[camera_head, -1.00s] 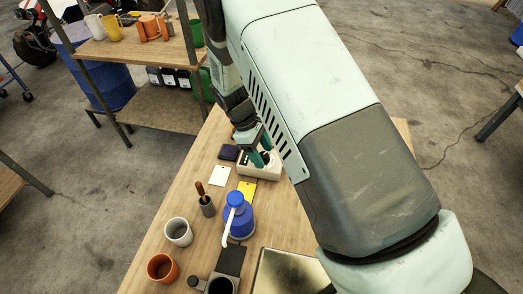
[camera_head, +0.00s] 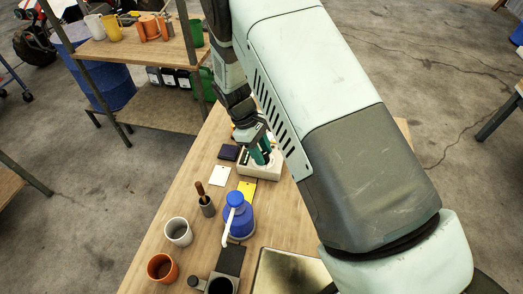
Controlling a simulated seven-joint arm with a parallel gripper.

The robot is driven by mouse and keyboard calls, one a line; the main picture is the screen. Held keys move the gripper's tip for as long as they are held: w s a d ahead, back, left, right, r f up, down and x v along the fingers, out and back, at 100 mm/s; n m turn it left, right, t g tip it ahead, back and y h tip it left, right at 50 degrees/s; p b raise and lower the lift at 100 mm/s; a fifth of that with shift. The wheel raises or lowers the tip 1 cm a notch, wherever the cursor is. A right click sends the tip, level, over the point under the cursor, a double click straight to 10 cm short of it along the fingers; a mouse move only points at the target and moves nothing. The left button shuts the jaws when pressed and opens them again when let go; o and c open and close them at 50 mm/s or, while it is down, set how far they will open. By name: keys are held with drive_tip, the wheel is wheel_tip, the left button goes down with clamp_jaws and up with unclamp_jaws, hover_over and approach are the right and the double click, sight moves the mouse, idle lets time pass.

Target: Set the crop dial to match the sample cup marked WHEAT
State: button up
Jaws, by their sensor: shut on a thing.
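A small white box-shaped device (camera_head: 268,174) stands on the wooden table, partly behind my arm. My gripper (camera_head: 262,160) points down onto its top, with teal fingers shut on what seems to be the crop dial. The dial itself is hidden by the fingers, so its setting cannot be read. A white cup (camera_head: 178,232) and an orange cup (camera_head: 162,267) stand upright at the near left of the table. No WHEAT marking is legible on either, so I cannot tell which is the sample cup.
A blue pump-topped bottle (camera_head: 238,218), a brush in a grey holder (camera_head: 206,206), a yellow card (camera_head: 247,188), a white card (camera_head: 219,176) and a dark block (camera_head: 229,152) are near the device. A metal tray (camera_head: 285,272) lies at the front. A shelf (camera_head: 140,48) stands behind.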

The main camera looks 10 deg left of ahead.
drive_tip(key=m, duration=0.2)
drive_tip(key=m+g+y, duration=0.1)
drive_tip(key=m, duration=0.2)
drive_tip(key=shift+w+g, duration=0.2)
drive_tip(key=shift+g, duration=0.1)
drive_tip(key=m, duration=0.2)
drive_tip(key=m+g+y, duration=0.1)
drive_tip(key=m, duration=0.2)
drive_tip(key=shift+d+y, duration=0.15)
drive_tip(key=shift+y, duration=0.15)
drive_tip(key=shift+w+m, duration=0.1)
drive_tip(key=shift+m, duration=0.3)
drive_tip(key=o, duration=1)
drive_tip(key=shift+r, duration=0.1)
drive_tip(key=v, duration=1)
drive_tip(key=shift+w+r, duration=0.25)
drive_tip(key=shift+r, duration=0.05)
drive_tip(key=shift+r, duration=0.1)
